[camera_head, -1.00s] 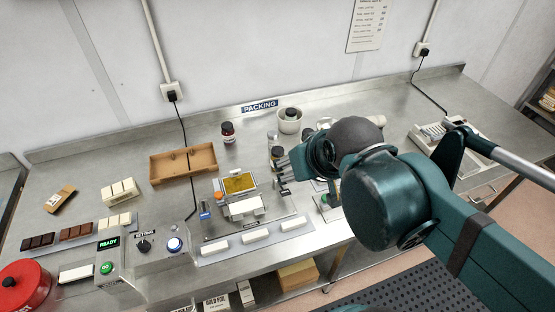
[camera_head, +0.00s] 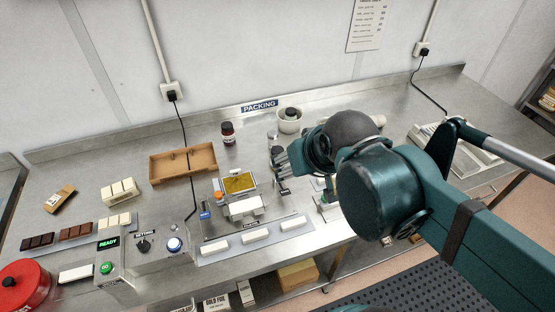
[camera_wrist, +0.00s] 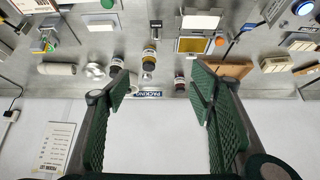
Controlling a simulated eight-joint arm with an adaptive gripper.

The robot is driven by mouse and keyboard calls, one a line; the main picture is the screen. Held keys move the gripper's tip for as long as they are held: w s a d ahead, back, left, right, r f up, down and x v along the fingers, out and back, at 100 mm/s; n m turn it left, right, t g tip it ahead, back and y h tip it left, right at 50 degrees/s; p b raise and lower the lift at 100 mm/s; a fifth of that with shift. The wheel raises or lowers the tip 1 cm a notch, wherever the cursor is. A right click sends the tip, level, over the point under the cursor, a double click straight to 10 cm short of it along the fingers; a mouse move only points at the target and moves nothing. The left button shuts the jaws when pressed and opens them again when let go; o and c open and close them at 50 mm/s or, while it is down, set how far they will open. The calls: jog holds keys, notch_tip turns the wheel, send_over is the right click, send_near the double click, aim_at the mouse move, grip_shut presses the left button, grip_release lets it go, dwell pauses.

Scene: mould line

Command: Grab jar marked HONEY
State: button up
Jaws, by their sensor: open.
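My gripper (camera_head: 279,167) is open over the middle of the steel bench. Its two green-padded fingers spread wide in the wrist view (camera_wrist: 163,85), with nothing between the pads. A small jar with a yellow band (camera_wrist: 149,57) stands beyond the fingertips, between them in the picture. A dark jar with a reddish label (camera_wrist: 179,82) is near the right fingertip. It also shows in the head view (camera_head: 228,133), apart from the gripper. Another dark-topped jar (camera_wrist: 117,63) is by the left fingertip. No jar label is readable, so I cannot tell which says HONEY.
A brown open tray (camera_head: 183,163) is left of the dark jar. A white pot (camera_head: 289,121) stands at the back, by the PACKING sign (camera_head: 260,106). A press with a yellow plate (camera_head: 239,184) is in front. Control boxes (camera_head: 150,247) stand front left.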

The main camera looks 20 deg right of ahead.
jog(key=w, duration=0.2)
jog(key=m+g+h+b, duration=0.2)
jog(key=m+g, duration=0.1)
jog(key=m, duration=0.4)
send_near(277, 150)
jog(key=shift+m+g+h, duration=0.4)
jog(key=shift+m, duration=0.4)
jog(key=x, duration=0.7)
jog(key=shift+w+a+f+b, duration=0.2)
jog(key=shift+w+b, duration=0.1)
jog(key=shift+w, duration=0.15)
jog(key=shift+w+f, duration=0.25)
jog(key=shift+f, duration=0.25)
jog(key=shift+d+f, duration=0.1)
jog(key=shift+x, duration=1.15)
jog(key=shift+f, duration=0.15)
